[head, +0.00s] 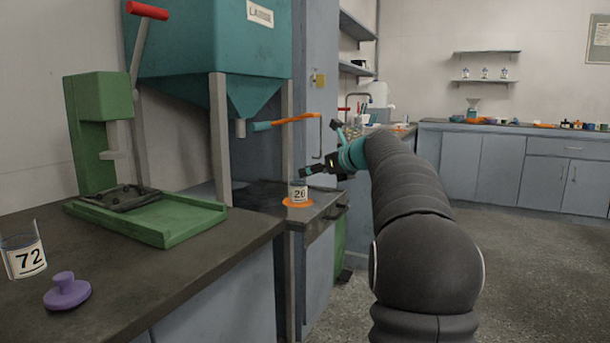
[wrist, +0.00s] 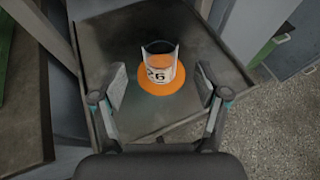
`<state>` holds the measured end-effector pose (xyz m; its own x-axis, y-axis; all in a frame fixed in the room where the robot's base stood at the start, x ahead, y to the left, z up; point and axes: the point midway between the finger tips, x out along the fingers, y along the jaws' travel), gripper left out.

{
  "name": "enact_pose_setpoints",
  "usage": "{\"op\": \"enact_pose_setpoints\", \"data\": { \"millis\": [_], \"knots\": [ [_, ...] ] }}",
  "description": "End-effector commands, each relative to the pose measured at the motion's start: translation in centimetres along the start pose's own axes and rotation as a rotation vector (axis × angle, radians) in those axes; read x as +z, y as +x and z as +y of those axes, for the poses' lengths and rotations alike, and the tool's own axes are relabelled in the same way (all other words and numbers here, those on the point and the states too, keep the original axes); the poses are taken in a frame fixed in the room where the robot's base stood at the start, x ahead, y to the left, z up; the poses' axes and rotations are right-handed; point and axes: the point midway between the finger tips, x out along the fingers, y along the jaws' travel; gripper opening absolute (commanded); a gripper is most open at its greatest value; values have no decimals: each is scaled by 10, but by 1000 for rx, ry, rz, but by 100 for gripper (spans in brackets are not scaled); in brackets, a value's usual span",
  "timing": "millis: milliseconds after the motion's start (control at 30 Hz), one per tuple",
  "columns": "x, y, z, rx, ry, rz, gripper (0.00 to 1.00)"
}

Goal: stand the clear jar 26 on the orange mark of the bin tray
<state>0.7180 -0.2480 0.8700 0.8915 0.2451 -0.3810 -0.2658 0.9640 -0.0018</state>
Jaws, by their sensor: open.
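The clear jar 26 (head: 299,193) stands upright on the orange mark (head: 296,203) of the dark bin tray (head: 262,197), under the teal hopper. In the wrist view the jar (wrist: 159,68) rests on the orange disc (wrist: 156,87), near the tray's middle (wrist: 115,40). The mark shows around the jar's base. My gripper (head: 306,171) is above and beside the jar. In the wrist view its two fingers (wrist: 162,100) are spread wide and empty, on either side of and nearer than the jar, apart from it.
The teal hopper (head: 215,45) hangs above the tray, with grey posts (head: 220,130) and an orange-handled lever (head: 290,120) close by. On the left bench are a green press (head: 150,215), a jar 72 (head: 23,258) and a purple lid (head: 67,291). The floor at right is clear.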

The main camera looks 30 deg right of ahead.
Motion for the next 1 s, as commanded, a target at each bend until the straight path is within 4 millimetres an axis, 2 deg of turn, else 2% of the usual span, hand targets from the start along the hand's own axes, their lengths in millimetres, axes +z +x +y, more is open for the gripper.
{"op": "enact_pose_setpoints", "data": {
  "millis": [100,300,1000],
  "knots": [
    [1,-20,0,-1,1,-1,74],
    [0,-35,0,0,1,0,74],
    [0,-36,0,1,1,0,74]
  ]
}}
